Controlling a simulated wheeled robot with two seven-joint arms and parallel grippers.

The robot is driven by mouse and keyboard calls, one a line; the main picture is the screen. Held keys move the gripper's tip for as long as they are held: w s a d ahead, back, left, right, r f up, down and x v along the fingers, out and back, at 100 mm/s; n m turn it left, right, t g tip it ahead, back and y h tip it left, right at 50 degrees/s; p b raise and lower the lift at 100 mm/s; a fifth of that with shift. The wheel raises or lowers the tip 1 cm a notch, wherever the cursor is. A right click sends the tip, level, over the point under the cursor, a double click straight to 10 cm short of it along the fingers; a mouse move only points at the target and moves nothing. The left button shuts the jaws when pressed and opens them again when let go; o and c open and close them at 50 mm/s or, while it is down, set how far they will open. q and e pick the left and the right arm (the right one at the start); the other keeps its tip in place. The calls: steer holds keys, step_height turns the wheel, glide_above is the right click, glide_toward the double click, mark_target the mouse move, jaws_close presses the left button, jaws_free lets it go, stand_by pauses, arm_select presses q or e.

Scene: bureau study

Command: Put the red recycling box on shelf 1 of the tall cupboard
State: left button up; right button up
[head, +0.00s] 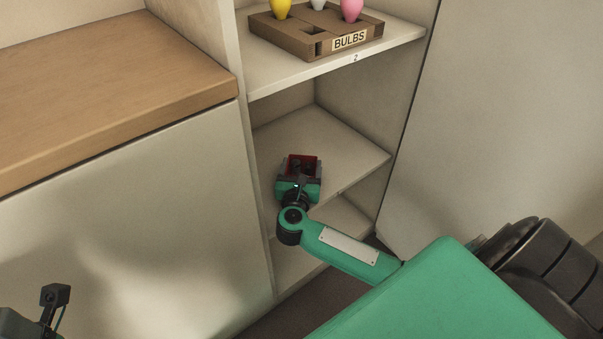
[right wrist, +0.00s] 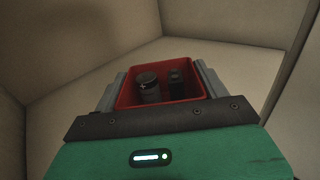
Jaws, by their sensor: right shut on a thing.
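The red recycling box (head: 304,159) is small and open-topped, with dark items inside, one of them cylinder-shaped. It also shows upright in the right wrist view (right wrist: 190,73). My right gripper (head: 300,173) is shut on it, with grey fingers along its left and right sides. The box is inside the tall cupboard (head: 241,60), over the middle shelf (head: 335,145), whose edge label is too small to read. The box's underside is hidden, so I cannot tell whether it touches the shelf. Part of my left gripper (head: 53,297) shows at the lower left; its fingers are unclear.
The shelf above (head: 290,73), labelled 2, holds a brown BULBS tray (head: 290,45) with coloured bulbs. A lower shelf (head: 340,225) is partly hidden by my right arm. A wood-topped cabinet (head: 110,90) stands left. The middle shelf has bare room around the box.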

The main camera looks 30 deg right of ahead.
steer(key=shift+f, duration=0.65)
steer(key=o, duration=1)
